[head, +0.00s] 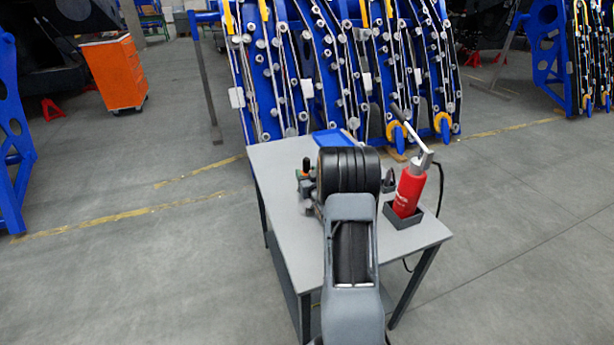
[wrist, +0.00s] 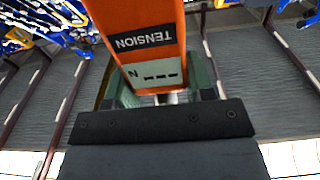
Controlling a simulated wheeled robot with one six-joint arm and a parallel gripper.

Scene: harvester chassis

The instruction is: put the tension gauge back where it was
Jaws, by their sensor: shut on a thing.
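The tension gauge (wrist: 147,45) is orange, with a black label reading TENSION and a pale display. It fills the upper middle of the wrist view, and its top runs out of the frame. My gripper (wrist: 160,90) is shut on it, with greenish fingers on both sides of its lower end. In the head view my arm hides most of the gripper and the gauge. A small green and orange patch with a black knob shows left of the arm; I cannot tell which part it is.
A grey table (head: 280,160) stands under my arm. On it are a blue tray (head: 333,138) at the back, and a red bottle (head: 408,190) with a lever in a dark holder (head: 403,218) at the right. Blue frames (head: 310,75) stand behind. An orange cabinet (head: 115,73) stands back left.

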